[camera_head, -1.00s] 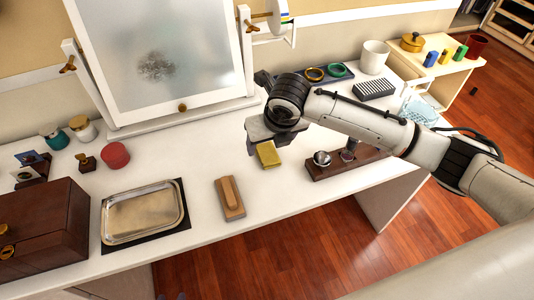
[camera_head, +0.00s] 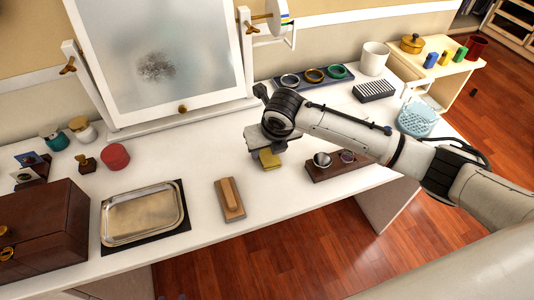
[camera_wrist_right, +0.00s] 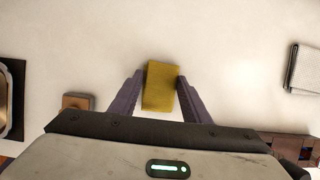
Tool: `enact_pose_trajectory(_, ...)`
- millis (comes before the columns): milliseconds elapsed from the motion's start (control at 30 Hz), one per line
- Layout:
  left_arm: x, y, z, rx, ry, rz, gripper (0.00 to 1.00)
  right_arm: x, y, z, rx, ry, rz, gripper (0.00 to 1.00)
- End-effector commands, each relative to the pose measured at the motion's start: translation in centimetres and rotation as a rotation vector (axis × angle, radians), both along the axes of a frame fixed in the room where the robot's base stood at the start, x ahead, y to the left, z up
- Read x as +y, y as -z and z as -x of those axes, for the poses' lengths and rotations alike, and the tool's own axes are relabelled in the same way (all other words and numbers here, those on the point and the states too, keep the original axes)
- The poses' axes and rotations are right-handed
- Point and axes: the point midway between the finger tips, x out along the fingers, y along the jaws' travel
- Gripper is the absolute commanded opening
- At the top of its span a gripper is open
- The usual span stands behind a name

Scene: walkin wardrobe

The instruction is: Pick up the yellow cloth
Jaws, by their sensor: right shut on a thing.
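The yellow cloth (camera_head: 269,159) is a small folded block on the white tabletop, just below my right gripper in the head view. It also shows in the right wrist view (camera_wrist_right: 160,87), between the two purple-grey fingers. My right gripper (camera_head: 267,144) is low over the table and shut on the cloth; in the right wrist view its fingers (camera_wrist_right: 158,95) flank the cloth on both sides. Part of the cloth is hidden by the gripper in the head view. My left gripper is not in view.
A wooden brush (camera_head: 230,198) and a metal tray (camera_head: 143,213) lie to the left. A dark wooden holder (camera_head: 322,171) stands close to the right. A framed mirror (camera_head: 158,60) stands behind. Clear tabletop lies between the brush and the mirror.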

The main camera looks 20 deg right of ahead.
Motion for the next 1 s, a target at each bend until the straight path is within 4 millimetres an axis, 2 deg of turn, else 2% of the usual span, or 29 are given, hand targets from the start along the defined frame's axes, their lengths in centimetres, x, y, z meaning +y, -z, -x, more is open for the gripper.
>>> enact_pose_trajectory(167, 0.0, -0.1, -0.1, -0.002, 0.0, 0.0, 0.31, 0.0, -0.7, -0.1, -0.003, 0.0, 0.0, 0.21)
enact_pose_trajectory(600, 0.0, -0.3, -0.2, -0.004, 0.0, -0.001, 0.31, 0.0, -8.6, -0.1, -0.004, 0.001, -0.001, 0.21)
enact_pose_trajectory(767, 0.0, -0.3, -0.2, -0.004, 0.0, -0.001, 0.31, 0.0, -9.9, -0.1, -0.002, 0.001, 0.0, 0.21)
enact_pose_trajectory(1000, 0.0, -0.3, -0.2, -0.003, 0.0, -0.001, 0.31, 0.0, -10.1, 0.0, 0.0, 0.001, 0.0, 0.21)
